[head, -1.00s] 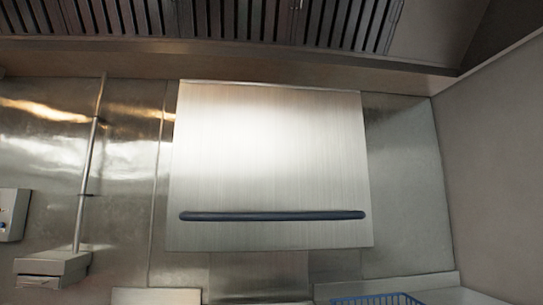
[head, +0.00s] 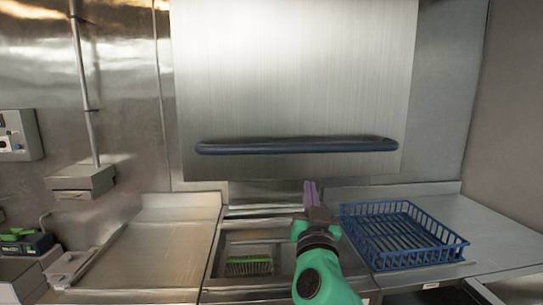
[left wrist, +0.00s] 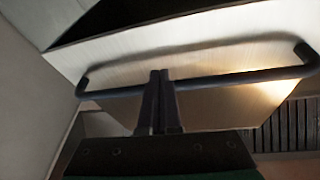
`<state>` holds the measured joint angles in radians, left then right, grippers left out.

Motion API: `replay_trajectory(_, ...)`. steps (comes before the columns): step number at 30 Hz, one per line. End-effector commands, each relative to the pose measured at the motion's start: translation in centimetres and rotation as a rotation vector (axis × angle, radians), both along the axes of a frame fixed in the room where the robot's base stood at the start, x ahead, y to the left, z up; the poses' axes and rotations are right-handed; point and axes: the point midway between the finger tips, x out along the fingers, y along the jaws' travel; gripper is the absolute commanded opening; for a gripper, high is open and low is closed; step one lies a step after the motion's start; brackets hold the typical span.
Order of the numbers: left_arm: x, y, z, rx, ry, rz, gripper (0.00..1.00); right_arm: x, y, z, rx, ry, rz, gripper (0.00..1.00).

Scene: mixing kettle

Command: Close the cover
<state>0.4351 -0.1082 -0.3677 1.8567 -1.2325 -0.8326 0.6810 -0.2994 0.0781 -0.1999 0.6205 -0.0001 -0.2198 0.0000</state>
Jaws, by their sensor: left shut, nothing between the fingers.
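The cover (head: 295,85) is a large brushed-steel panel, raised above the counter, with its top cut off in the head view. A long dark blue bar handle (head: 295,146) runs across its lower part. My left gripper (head: 312,188) is shut and empty, pointing up just below the cover's lower edge in the head view. In the left wrist view the fingers (left wrist: 160,78) overlap the middle of the handle (left wrist: 235,79), and the cover (left wrist: 185,62) fills much of the picture. I cannot tell whether they touch. My right gripper is not in view.
A blue wire basket (head: 405,240) stands on the counter at the right. A recessed bay with a green-edged brush or rack (head: 249,264) lies below the cover. A flat steel counter (head: 150,250) is clear at left. A wall box (head: 82,184) hangs further left.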

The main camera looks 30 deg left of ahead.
Motion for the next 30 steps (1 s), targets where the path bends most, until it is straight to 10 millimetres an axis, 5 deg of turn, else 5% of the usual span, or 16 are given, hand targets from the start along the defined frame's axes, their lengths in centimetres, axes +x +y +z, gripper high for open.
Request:
replay_trajectory(1,-2.2,0.5,4.4,-0.026,-0.089,0.027,0.00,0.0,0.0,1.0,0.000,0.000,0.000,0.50)
replay_trajectory(3,-4.6,1.2,7.6,-0.054,-0.180,0.058,0.00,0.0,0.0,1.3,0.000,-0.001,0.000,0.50)
replay_trajectory(6,-5.9,1.6,9.3,-0.071,-0.230,0.077,0.00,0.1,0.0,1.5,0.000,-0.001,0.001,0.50)
replay_trajectory(22,1.6,6.4,14.4,-0.066,-0.225,0.078,0.00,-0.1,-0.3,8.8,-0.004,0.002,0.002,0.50)
replay_trajectory(30,1.0,6.0,9.9,-0.067,-0.223,0.077,0.00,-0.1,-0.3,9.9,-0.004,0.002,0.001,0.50)
